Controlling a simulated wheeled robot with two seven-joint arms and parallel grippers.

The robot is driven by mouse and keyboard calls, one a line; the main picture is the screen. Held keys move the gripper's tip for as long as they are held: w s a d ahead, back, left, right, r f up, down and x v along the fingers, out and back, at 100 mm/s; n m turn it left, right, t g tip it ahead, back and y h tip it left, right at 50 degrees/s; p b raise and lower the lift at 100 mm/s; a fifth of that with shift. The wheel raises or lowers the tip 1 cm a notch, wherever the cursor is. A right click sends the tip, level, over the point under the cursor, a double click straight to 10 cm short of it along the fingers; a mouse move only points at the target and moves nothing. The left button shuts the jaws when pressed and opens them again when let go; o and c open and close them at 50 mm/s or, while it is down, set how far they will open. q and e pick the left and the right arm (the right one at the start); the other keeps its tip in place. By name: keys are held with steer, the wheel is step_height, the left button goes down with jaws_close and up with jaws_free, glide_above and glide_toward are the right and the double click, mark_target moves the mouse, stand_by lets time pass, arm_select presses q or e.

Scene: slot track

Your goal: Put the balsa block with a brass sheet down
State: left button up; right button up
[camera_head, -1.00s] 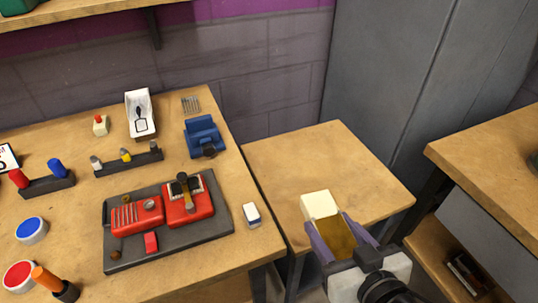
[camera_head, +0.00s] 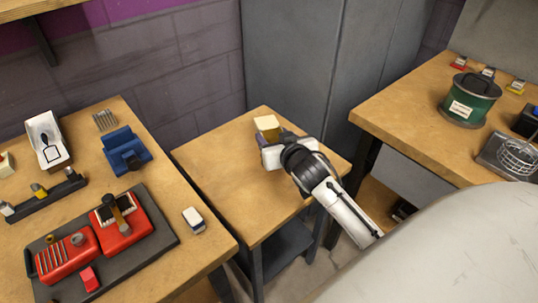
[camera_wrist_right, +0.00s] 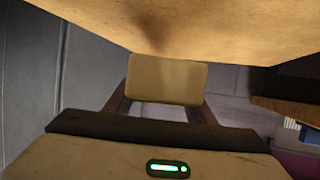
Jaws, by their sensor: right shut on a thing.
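The balsa block (camera_head: 267,123) is pale cream with a yellowish face toward me in the head view. My right gripper (camera_head: 274,134) is shut on it, over the back part of the small wooden table (camera_head: 219,178). In the right wrist view the block (camera_wrist_right: 166,79) sits between the two fingers, close to the table top (camera_wrist_right: 215,28), with a soft shadow on the wood. I cannot tell whether it touches the table. The brass sheet cannot be made out clearly now. My left gripper is not in view.
The small table top is otherwise bare. A grey cabinet stands behind.

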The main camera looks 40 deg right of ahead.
step_height(320, 180, down, 5)
steer(key=shift+b, duration=0.55)
steer(key=shift+f, duration=0.25)
steer(key=shift+f, duration=0.2)
steer(key=o, duration=1)
steer(key=shift+o, duration=0.2)
steer(key=shift+r, duration=0.15)
